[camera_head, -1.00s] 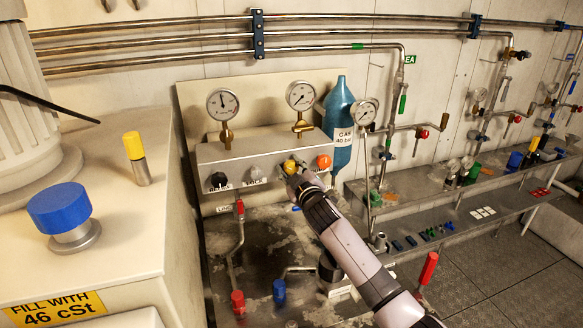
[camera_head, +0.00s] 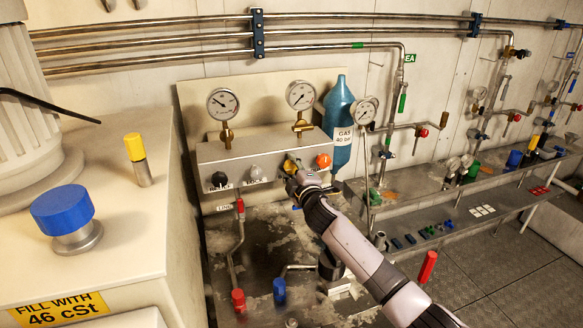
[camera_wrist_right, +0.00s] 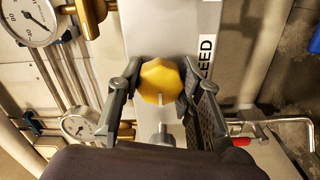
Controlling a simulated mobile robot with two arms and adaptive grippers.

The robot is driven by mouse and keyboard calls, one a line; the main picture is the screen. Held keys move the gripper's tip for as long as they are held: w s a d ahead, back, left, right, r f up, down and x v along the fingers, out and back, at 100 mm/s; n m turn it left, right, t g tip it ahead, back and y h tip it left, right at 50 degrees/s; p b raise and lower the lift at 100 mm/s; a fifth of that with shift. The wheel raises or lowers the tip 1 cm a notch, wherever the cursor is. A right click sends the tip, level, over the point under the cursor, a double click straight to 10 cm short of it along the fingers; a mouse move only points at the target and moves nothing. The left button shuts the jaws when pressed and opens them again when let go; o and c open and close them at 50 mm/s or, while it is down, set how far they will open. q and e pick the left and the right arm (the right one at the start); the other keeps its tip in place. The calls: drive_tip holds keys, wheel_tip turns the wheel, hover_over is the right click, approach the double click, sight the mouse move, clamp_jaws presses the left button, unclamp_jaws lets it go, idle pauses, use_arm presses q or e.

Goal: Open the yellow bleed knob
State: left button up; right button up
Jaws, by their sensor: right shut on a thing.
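The yellow bleed knob (camera_head: 290,166) is on the front of the grey valve panel (camera_head: 214,153), between a grey knob and an orange knob. In the right wrist view the knob (camera_wrist_right: 160,76) is faceted, with a pale pointer line toward the bottom of the picture. Part of a label reading "EED" shows beside it. My right gripper (camera_wrist_right: 160,88) is shut on the knob, one finger on each side. In the head view the gripper (camera_head: 292,172) partly hides the knob. My left gripper is not in view.
A black knob (camera_head: 219,180), a grey knob (camera_head: 256,173) and an orange knob (camera_head: 324,161) sit close by on the panel. Gauges (camera_head: 223,104) stand above it. A blue gas bottle (camera_head: 340,110) is behind its right end. Red-handled and blue-handled valves are below.

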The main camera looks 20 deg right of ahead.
idle(0.3)
drive_tip(key=o, duration=1.2)
drive_tip(key=s, duration=1.2)
drive_tip(key=shift+d, duration=0.2)
